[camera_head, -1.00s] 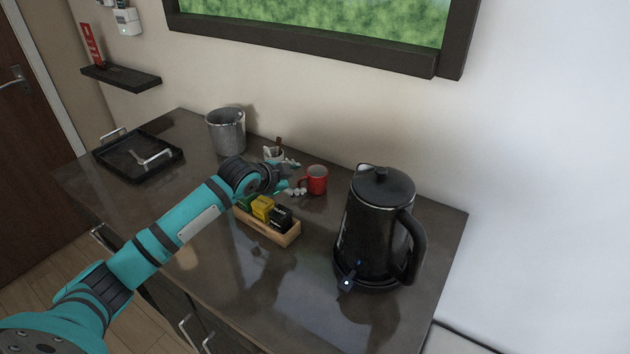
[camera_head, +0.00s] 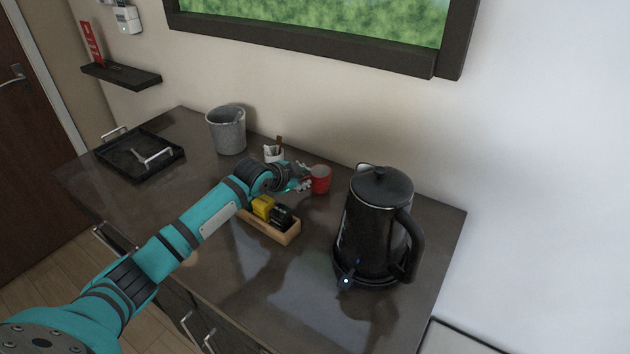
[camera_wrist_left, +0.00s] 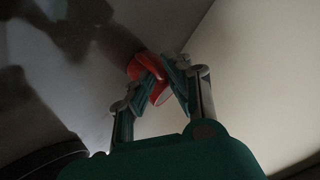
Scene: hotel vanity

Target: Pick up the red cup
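The red cup (camera_head: 320,180) stands upright on the dark counter, left of the kettle. My left gripper (camera_head: 302,182) is at the cup's left side, where the handle is, and partly hides it. In the left wrist view my left gripper (camera_wrist_left: 164,72) has its fingers drawn close together, with red of the cup (camera_wrist_left: 159,91) showing between and beside them. It looks shut on the cup's near side; the exact contact is dark and partly hidden. The cup appears to rest on the counter. My right gripper is in no view.
A black kettle (camera_head: 375,225) stands close on the right. A wooden box (camera_head: 282,236) with packets lies in front, under my left arm. A small white holder (camera_head: 273,154) and a grey bucket (camera_head: 228,131) stand behind left. A black tray (camera_head: 120,168) lies far left.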

